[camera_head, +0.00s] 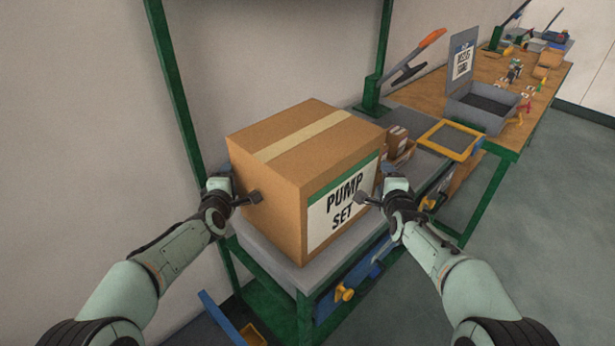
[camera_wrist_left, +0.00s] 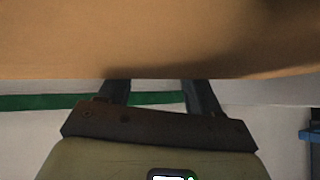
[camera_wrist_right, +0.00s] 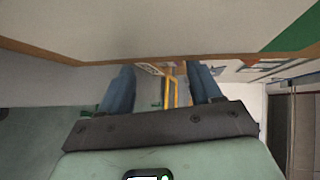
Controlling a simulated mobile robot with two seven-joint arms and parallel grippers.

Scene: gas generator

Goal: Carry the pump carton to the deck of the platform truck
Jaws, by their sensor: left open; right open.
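The pump carton (camera_head: 285,172) is a large brown box with a tan tape strip on top and a white "PUMP SET" label with a green band. It sits upright on the grey top of a green-framed bench (camera_head: 268,250). My left gripper (camera_head: 245,195) is open at the carton's left side; the carton fills the top of the left wrist view (camera_wrist_left: 160,40). My right gripper (camera_head: 378,196) is open by the labelled face, near its right edge; the label side also spans the right wrist view (camera_wrist_right: 150,35). I cannot tell whether either gripper touches the carton. The platform truck is not identifiable.
Small cartons (camera_head: 398,145) stand behind the pump carton. A yellow frame (camera_head: 451,140), a grey bin (camera_head: 482,107) and an orange-handled lever tool (camera_head: 415,55) are further right. A green upright (camera_head: 180,90) rises at left. Open floor (camera_head: 540,220) lies at right.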

